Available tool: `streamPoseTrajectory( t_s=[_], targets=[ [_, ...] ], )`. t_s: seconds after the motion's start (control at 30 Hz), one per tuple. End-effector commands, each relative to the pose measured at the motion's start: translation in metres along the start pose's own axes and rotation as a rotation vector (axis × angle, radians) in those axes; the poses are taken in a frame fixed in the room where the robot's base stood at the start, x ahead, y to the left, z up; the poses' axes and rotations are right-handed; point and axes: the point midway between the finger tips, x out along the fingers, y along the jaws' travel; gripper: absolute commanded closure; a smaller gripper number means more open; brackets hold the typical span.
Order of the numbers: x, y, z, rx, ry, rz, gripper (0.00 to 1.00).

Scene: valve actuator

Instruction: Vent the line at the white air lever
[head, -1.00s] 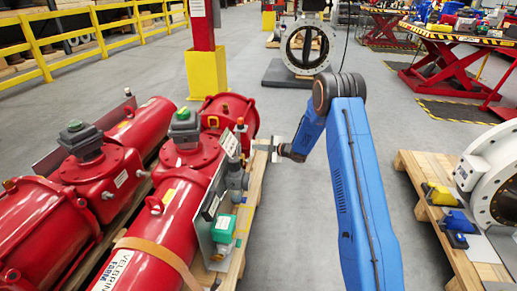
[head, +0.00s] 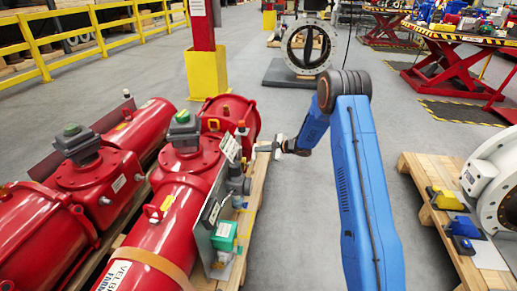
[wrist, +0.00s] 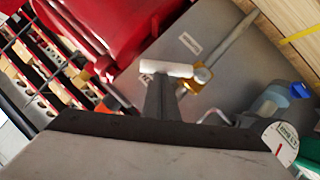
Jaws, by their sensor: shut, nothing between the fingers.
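The white air lever (wrist: 167,68) shows in the wrist view as a short white bar, joined at its right end to a brass valve body (wrist: 203,75) in front of a grey plate. My gripper (wrist: 160,82) is shut and empty. Its dark fingers reach up the picture to the lower edge of the lever; I cannot tell whether they touch it. In the head view my gripper (head: 263,148) is at the right side of the nearer red actuator (head: 190,158), by its panel of fittings. The lever is too small to make out there.
A round gauge (wrist: 282,140) and a blue handle (wrist: 299,90) lie right of my fingers in the wrist view. A green box (head: 224,235) sits on the panel side.

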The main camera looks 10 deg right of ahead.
Motion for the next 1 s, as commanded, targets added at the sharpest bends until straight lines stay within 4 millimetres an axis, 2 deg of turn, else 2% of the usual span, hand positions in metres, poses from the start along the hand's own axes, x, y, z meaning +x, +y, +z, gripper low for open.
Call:
streamPoseTrajectory(
  t_s=[0.43, 1.0],
  targets=[
    [0.008, 0.001, 0.020, 0.259, 0.000, -0.151, 1.00],
    [0.022, 0.000, 0.043, 0.261, 0.001, -0.151, 1.00]
  ],
)
